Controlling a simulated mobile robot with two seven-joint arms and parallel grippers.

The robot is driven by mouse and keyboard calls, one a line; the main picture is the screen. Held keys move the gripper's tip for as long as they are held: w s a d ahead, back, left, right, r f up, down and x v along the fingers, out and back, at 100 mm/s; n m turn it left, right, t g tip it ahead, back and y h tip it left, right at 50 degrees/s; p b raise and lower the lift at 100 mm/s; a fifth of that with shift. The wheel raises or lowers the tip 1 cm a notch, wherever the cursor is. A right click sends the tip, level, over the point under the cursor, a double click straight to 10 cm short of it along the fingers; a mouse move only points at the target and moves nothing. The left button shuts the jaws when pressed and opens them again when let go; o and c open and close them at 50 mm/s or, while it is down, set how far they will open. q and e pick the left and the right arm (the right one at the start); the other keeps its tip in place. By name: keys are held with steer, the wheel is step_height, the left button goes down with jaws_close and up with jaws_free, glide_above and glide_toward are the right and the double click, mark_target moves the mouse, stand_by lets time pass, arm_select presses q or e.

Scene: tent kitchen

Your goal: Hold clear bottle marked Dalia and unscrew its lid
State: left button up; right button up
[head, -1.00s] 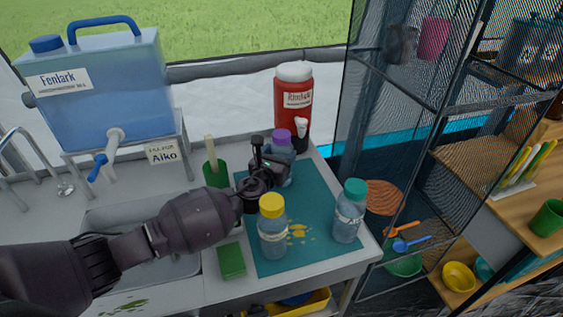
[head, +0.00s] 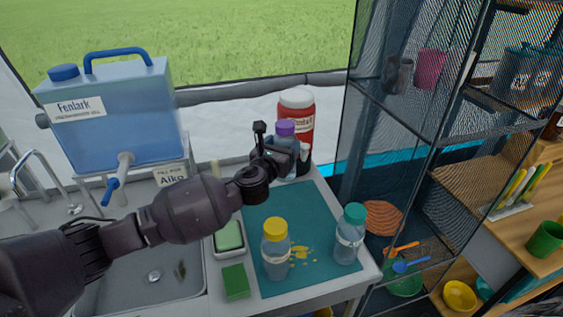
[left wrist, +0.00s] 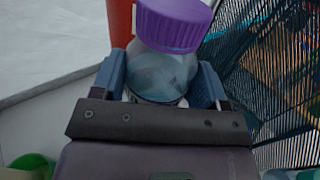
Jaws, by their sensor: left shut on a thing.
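My left gripper (head: 277,158) is shut around a clear bottle (head: 286,144) with a purple lid (head: 285,128). The bottle is near the red dispenser, above the back of the teal mat (head: 285,208). In the left wrist view the clear body (left wrist: 160,74) sits between the two blue-grey fingers (left wrist: 160,84), with the purple lid (left wrist: 173,27) on top. The lid is on the bottle. I cannot read a name on the held bottle. Two other clear bottles stand on the mat, one with a yellow lid (head: 275,250) and one with a teal lid (head: 350,235); their markings are unreadable.
The red dispenser (head: 304,133) stands behind the held bottle. A blue water container (head: 120,115) is at the back left above the sink (head: 150,290). A green sponge (head: 236,282) lies by the mat. Mesh shelving (head: 395,130) borders the right.

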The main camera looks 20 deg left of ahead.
mark_target(282, 127)
arm_select(q)
step_height(282, 127, up, 9)
steer(key=shift+r+p, duration=0.1)
steer(key=shift+p, duration=0.45)
steer(key=o, duration=0.4)
steer(key=c, duration=0.7)
